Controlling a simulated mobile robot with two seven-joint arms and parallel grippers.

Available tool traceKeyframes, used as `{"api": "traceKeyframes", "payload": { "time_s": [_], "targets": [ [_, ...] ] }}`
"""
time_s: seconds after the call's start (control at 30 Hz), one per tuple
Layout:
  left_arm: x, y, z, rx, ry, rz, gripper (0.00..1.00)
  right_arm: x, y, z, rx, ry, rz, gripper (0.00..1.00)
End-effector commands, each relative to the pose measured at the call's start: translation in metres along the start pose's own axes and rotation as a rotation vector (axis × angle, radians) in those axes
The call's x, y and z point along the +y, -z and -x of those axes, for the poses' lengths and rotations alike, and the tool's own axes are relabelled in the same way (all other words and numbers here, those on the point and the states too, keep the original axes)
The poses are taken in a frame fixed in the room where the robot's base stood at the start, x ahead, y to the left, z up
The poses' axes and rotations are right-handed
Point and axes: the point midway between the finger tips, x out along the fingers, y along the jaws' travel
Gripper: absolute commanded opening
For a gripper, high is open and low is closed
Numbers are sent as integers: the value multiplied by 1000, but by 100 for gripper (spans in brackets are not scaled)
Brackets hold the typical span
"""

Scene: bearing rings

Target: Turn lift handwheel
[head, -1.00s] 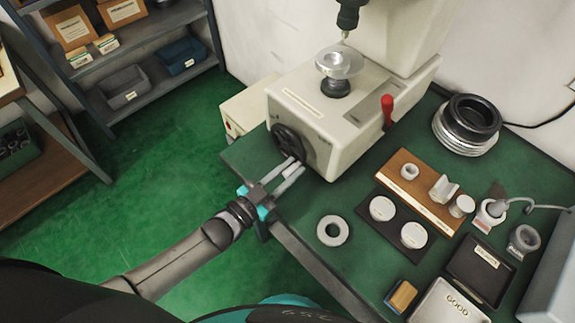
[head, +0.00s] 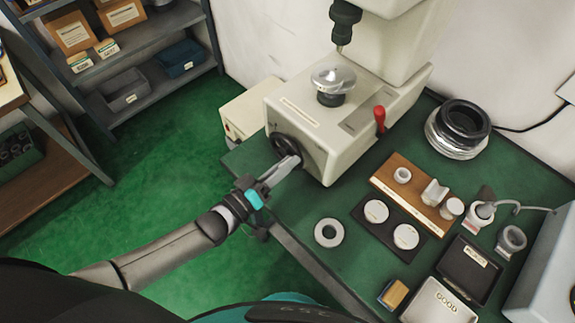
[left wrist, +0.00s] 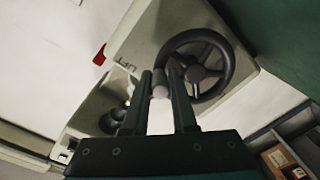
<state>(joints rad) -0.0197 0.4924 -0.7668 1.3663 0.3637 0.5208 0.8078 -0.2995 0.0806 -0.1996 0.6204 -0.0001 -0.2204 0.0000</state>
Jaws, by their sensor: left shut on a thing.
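The lift handwheel (head: 279,143) is a dark spoked wheel on the front left face of the cream bench machine (head: 325,150). It shows larger in the left wrist view (left wrist: 229,62), beside a "LIFT" label. My left gripper (head: 288,165) reaches it from the lower left. In the left wrist view its two fingers (left wrist: 165,78) stand either side of a small pale grip at the wheel's rim, shut on it. In the head view the gripper hides part of the wheel. My right gripper is not in view.
A round metal stage (head: 333,80) sits on the machine under a dark spindle (head: 344,18). A red lever (head: 380,119) stands at its right side. A loose ring (head: 329,232), a wooden block (head: 416,190) and trays (head: 474,268) lie on the green bench. The floor at left is clear.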

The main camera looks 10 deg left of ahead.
Motion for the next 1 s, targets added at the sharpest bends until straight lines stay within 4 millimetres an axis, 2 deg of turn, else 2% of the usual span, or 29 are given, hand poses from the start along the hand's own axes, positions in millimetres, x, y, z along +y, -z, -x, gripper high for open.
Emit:
{"api": "traceKeyframes", "payload": {
  "time_s": [0.6,1.0],
  "targets": [
    [-4,28,-1,-15,-2,562,0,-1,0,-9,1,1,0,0],
    [-9,38,-1,-20,0,775,0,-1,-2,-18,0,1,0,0]
  ]
}}
